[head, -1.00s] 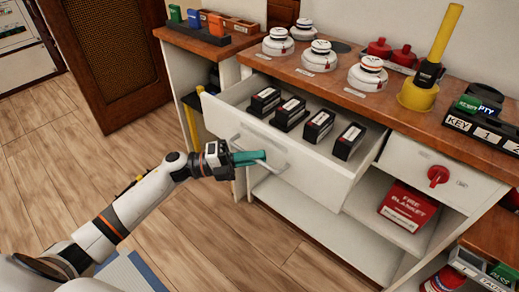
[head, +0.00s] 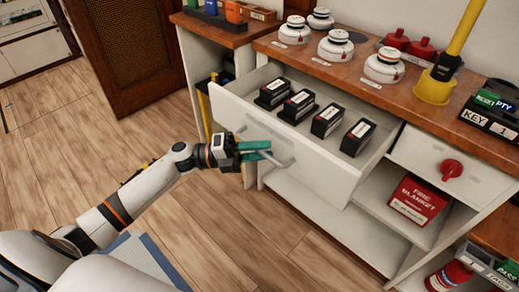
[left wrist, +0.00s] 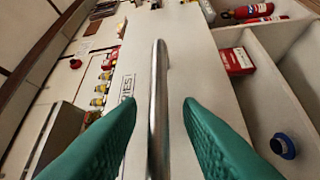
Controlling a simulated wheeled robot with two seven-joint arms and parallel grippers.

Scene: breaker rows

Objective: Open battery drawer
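The white battery drawer (head: 325,172) stands pulled out from the cabinet in the head view, with several black battery packs (head: 327,121) standing in it. Its front has a metal bar handle (head: 283,162). The handle also runs upright through the left wrist view (left wrist: 158,100), with part of a label ending in "RIES" on the drawer front (left wrist: 145,60). My left gripper (head: 268,151) is at the handle. Its teal fingers (left wrist: 160,105) are apart on both sides of the bar, with gaps showing, so it is open around the handle. My right gripper is not in view.
The wooden counter (head: 310,66) above carries white smoke detectors (head: 335,46) and a yellow holder (head: 434,87). Right of the drawer is a closed front with a red knob (head: 452,169). A red fire blanket box (head: 420,199) sits on the shelf below.

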